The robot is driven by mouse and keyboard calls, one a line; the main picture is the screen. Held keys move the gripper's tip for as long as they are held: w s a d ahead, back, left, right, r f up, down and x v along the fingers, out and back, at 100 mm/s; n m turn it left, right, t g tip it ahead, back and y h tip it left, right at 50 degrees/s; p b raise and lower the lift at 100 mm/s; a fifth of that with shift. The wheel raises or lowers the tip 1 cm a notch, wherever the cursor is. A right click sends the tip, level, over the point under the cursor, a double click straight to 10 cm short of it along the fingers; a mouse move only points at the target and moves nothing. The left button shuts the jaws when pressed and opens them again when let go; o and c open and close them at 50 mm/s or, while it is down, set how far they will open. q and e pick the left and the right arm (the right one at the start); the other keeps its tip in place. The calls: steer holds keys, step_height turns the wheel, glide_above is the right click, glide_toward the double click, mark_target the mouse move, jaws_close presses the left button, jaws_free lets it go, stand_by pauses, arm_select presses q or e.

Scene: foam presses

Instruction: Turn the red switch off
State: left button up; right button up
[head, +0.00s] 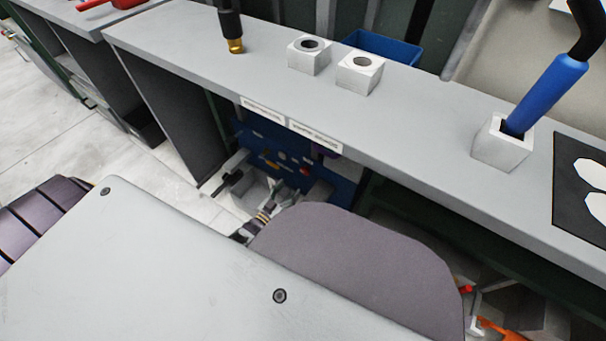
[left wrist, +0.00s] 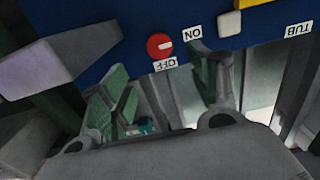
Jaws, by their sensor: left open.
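The red switch (left wrist: 160,46) is a round knob on a blue panel (left wrist: 110,55) in the left wrist view. Its short white mark points right, roughly toward the upside-down ON label (left wrist: 191,32). The upside-down OFF label (left wrist: 165,64) is just below the knob. In the head view the blue panel (head: 262,148) is under the bench, with a small red spot on it. My left gripper (head: 270,182) is in front of the panel, its fingers spread and empty. In the left wrist view the knob lies ahead, between the spread fingers. My right gripper is not in view.
A white button (left wrist: 230,24) and a yellow part (left wrist: 265,4) are beside the knob. The grey bench top (head: 410,115) overhangs the panel. It carries two white blocks with holes, a blue-handled tool (head: 545,92) in a holder and a black-and-gold tool (head: 231,28).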

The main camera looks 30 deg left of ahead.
mark_target(304, 172)
arm_select(q)
steer(key=w+b, duration=0.1)
steer(key=w, duration=0.2)
steer(key=w+d+b, duration=0.1)
steer(key=w, duration=0.2)
steer(key=w+b, duration=0.1)
steer(key=w, duration=0.3)
steer(key=shift+d+f+b, duration=0.1)
steer(key=shift+d+b, duration=0.1)
steer(key=shift+b, duration=0.2)
steer(key=shift+w+d, duration=0.1)
steer(key=shift+w, duration=0.3)
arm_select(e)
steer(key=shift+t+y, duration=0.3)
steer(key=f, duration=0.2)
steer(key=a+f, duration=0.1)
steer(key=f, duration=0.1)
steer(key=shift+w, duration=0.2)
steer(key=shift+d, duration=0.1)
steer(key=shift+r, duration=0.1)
arm_select(q)
steer(key=c, duration=1)
